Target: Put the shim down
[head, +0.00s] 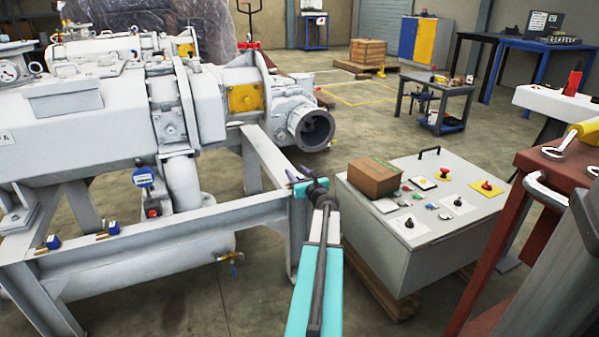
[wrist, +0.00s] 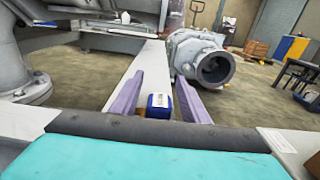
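My gripper (head: 300,175) is at the near right corner of the white machine frame, at the far end of my teal arm. In the wrist view its two purple fingers (wrist: 160,76) stand apart over a pale frame beam (wrist: 143,68). A small blue block with a white label (wrist: 159,105) shows between them, with a gap to each finger. It seems to be on the beam, but I cannot tell whether it touches it. A brass-coloured bit shows at its left. The head view hides this block behind my gripper. I cannot tell for sure which thing is the shim.
Two similar blue-and-white pieces (head: 53,242) (head: 113,228) with brass parts lie on the front beam to the left. A grey control cabinet (head: 385,235) with a brown box (head: 374,178) on top stands close at the right. A red cart (head: 560,200) stands farther right.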

